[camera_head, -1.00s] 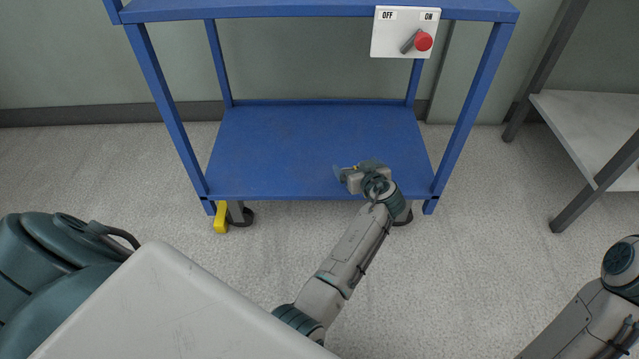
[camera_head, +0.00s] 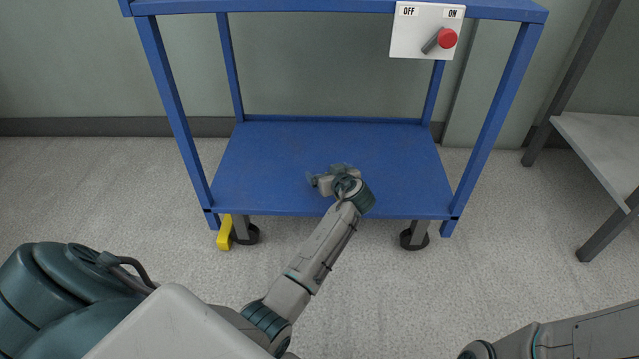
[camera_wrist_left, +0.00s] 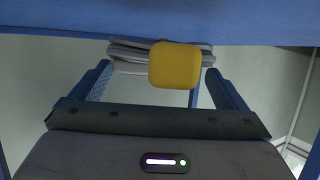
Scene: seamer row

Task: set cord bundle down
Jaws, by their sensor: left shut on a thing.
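In the left wrist view, the cord bundle shows as folded grey cord (camera_wrist_left: 130,57) with a yellow block-shaped part (camera_wrist_left: 175,65). My left gripper (camera_wrist_left: 162,78) is shut on it, with one finger at each side. The bundle lies close to a blue surface at the top of that view; I cannot tell whether they touch. In the head view, my left gripper (camera_head: 316,181) is over the blue cart's lower shelf (camera_head: 400,160), near its middle. The bundle cannot be made out clearly there. My right gripper is out of view.
The lower shelf looks otherwise bare. Blue posts stand at its corners, and an upper blue shelf (camera_head: 300,7) carries a white switch box (camera_head: 405,40) with a red knob. A yellow lever (camera_head: 224,233) is by the left caster. A grey table (camera_head: 600,145) stands right.

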